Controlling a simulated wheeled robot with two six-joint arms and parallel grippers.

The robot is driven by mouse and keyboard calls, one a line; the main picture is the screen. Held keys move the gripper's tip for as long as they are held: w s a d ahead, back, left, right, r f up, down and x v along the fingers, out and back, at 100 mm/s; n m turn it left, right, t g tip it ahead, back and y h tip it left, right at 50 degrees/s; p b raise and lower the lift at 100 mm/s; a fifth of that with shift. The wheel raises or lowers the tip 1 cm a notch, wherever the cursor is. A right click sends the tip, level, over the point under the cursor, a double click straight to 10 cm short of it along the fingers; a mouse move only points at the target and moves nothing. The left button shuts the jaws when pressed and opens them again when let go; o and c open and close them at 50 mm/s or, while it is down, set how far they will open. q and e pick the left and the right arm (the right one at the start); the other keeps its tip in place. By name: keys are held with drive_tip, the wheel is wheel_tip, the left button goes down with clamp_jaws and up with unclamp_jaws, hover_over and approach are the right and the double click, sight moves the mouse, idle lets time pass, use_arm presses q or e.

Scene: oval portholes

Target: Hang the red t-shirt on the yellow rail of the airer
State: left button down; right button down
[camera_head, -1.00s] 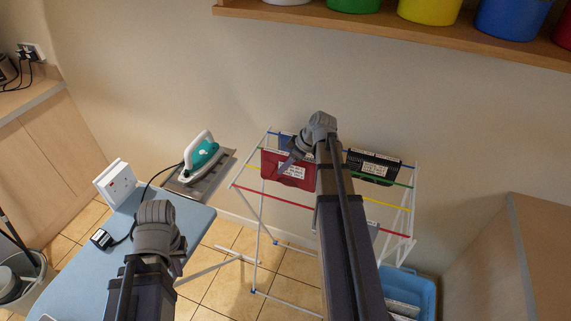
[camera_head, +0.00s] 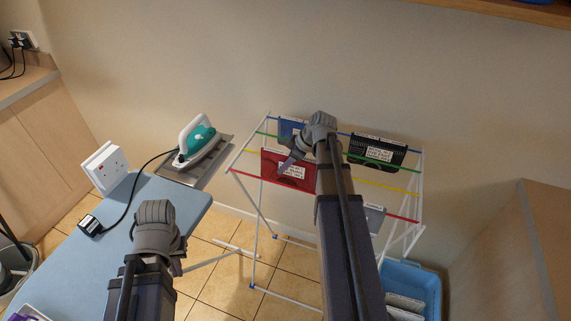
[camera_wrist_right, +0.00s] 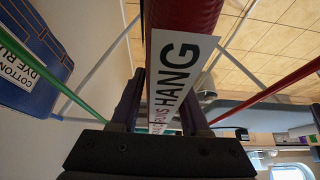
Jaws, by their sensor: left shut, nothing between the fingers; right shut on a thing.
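The red t-shirt (camera_head: 290,172) is a folded panel with a white label over the airer's left half. My right gripper (camera_head: 293,157) is shut on its top; the right wrist view shows the red fold (camera_wrist_right: 183,14) and its "HANG" label between the fingers. The t-shirt is at the yellow rail (camera_head: 400,190), between the green rail (camera_head: 398,168) and the red rail (camera_head: 402,217). My gripper and the t-shirt hide part of the yellow rail, so I cannot tell whether they touch. My left gripper (camera_head: 155,212) is shut and empty above the ironing board.
A blue garment (camera_head: 290,127) and a black garment (camera_head: 376,153) hang towards the airer's back. A grey item (camera_head: 375,217) is by the red rail. The ironing board (camera_head: 100,245) with an iron (camera_head: 197,140) stands left; a blue crate (camera_head: 405,275) is on the floor.

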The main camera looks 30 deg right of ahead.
drive_tip(key=shift+f, duration=0.45)
drive_tip(key=shift+c, duration=1.5)
unclamp_jaws()
drive_tip(key=shift+r, duration=0.1)
drive_tip(key=p+v, duration=0.6)
drive_tip(key=v, duration=0.1)
drive_tip(key=shift+r, duration=0.15)
drive_tip(key=shift+s+d+r, duration=0.1)
drive_tip(key=shift+s+d, duration=0.05)
